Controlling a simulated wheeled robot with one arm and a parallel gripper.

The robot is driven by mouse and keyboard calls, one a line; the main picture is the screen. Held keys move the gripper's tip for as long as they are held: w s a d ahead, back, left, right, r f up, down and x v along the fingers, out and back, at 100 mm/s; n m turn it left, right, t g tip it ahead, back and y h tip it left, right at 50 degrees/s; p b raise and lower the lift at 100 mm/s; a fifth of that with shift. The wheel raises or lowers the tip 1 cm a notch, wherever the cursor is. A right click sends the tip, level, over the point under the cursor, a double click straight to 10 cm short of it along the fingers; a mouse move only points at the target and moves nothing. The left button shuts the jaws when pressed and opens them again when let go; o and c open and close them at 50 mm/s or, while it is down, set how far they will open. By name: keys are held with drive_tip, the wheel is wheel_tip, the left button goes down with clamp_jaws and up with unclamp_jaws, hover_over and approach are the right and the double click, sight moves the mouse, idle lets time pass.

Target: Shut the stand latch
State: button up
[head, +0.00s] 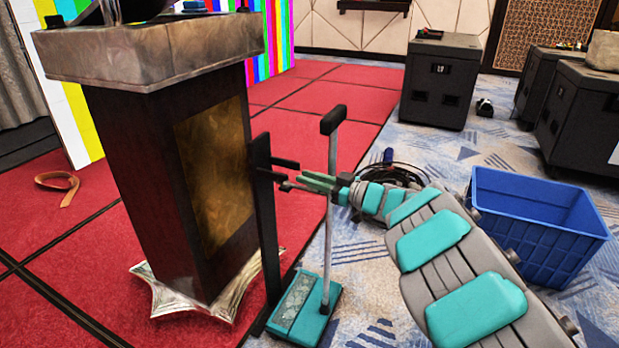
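A stand with a teal base (302,311) is on the floor just right of the lectern. It has a dark upright post (266,215) and a thin grey pole with a black top (333,119). Two short dark bars, which may be the latch (285,163), stick out to the right from the upper post. My gripper (301,180) reaches in from the right, with its greenish fingers beside the lower bar. The fingertips look close together, and I cannot tell whether they touch or hold the bar. The latch's exact position is unclear.
The lectern (160,55) stands close on the left. A blue crate (540,225) is to the right of my arm. Black cases (438,82) and a coil of cable (397,172) are behind.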

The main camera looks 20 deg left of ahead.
drive_tip(key=o, duration=0.4)
drive_tip(key=shift+o, duration=0.2)
drive_tip(key=shift+d, duration=0.15)
drive_tip(key=s+d, duration=0.1)
drive_tip(key=d, duration=0.6)
drive_tip(key=shift+s+d, duration=0.2)
drive_tip(key=shift+s, duration=0.05)
